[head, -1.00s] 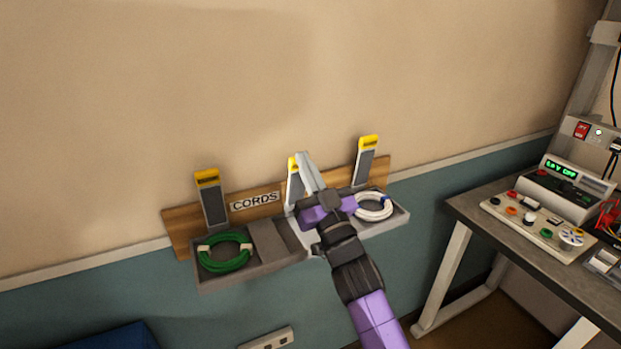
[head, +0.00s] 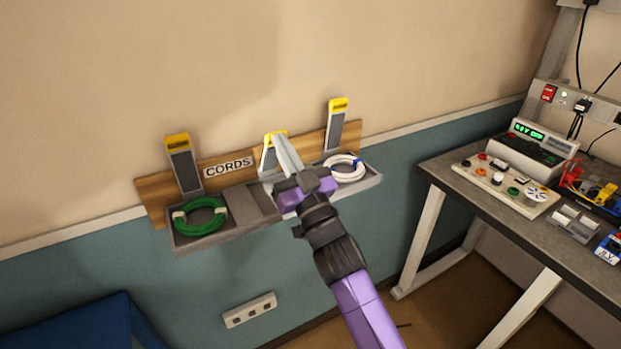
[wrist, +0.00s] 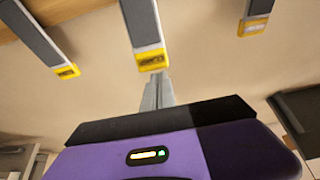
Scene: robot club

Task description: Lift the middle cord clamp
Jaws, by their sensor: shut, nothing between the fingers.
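The middle cord clamp (head: 267,160), a grey arm with a yellow end, stands on the wooden board between two like clamps.
The left clamp (head: 185,165) stands above a green cord coil (head: 201,229), the right clamp (head: 335,127) above a white coil (head: 345,179). A grey tray (head: 206,242) juts out below the board (head: 154,191). A workbench (head: 480,210) with devices stands at right.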

